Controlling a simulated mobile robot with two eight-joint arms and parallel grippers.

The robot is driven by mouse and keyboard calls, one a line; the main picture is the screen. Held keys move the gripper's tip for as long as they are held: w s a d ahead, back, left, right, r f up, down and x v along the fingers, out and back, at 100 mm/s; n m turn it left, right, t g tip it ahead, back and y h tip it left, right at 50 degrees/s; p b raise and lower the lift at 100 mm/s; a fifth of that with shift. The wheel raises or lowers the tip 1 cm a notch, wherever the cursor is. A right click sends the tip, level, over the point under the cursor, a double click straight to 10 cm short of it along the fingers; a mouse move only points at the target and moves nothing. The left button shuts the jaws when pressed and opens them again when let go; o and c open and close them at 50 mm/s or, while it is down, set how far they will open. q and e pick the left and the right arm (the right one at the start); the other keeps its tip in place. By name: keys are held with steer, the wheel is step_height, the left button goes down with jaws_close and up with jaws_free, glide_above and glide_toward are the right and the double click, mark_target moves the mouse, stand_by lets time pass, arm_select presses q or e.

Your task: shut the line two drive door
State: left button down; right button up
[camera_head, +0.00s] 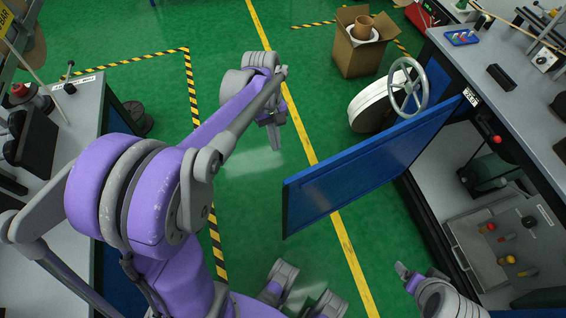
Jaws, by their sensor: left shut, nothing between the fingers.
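The blue drive door (365,160) stands wide open, swung out from the cabinet on the right over the green floor. Its far edge meets the cabinet near a small label (470,97); its free edge points left. My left gripper (276,140) is shut and empty, pointing down, left of the door's free edge and apart from it. My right gripper (408,278) shows only partly at the bottom, below the door and near the open cabinet; its jaws cannot be made out.
The open cabinet holds a grey panel (485,255) with coloured knobs and a dark green unit (487,175). A white roll (375,108) with a handwheel (408,88) stands behind the door. A cardboard box (358,52) is farther back. A grey bench (75,110) is at left.

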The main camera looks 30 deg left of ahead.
arm_select(q)
steer(key=s+d+f+b, duration=0.1)
steer(key=s+d+f, duration=0.2)
steer(key=f, duration=0.6)
steer(key=shift+d, duration=1.35)
